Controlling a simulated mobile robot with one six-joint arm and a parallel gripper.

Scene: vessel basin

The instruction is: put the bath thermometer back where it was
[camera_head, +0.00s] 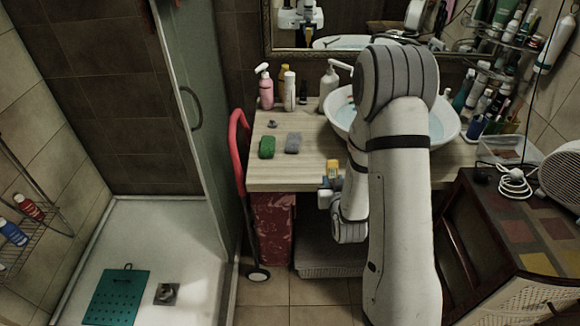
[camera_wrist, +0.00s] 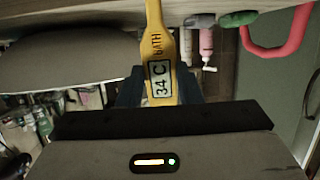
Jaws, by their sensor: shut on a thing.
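The bath thermometer (camera_wrist: 159,72) is yellow, with "BATH" and a "34 C" display facing the wrist camera. My gripper (camera_wrist: 160,92) is shut on it, with one dark finger on each side. In the head view the thermometer (camera_head: 333,167) shows as a small yellow piece at my gripper (camera_head: 331,182), near the counter's front edge. The basin (camera_head: 341,112), a white bowl holding water, stands on the wooden counter (camera_head: 290,178), partly hidden by my arm. In the wrist view the basin's underside (camera_wrist: 70,62) shows at the left.
A green sponge (camera_head: 267,147) and a grey sponge (camera_head: 292,143) lie on the counter. Bottles, including a pink one (camera_head: 265,88) and a white dispenser (camera_head: 328,85), stand behind. A red handle (camera_head: 237,135) rises beside the counter's left end. The front left counter is clear.

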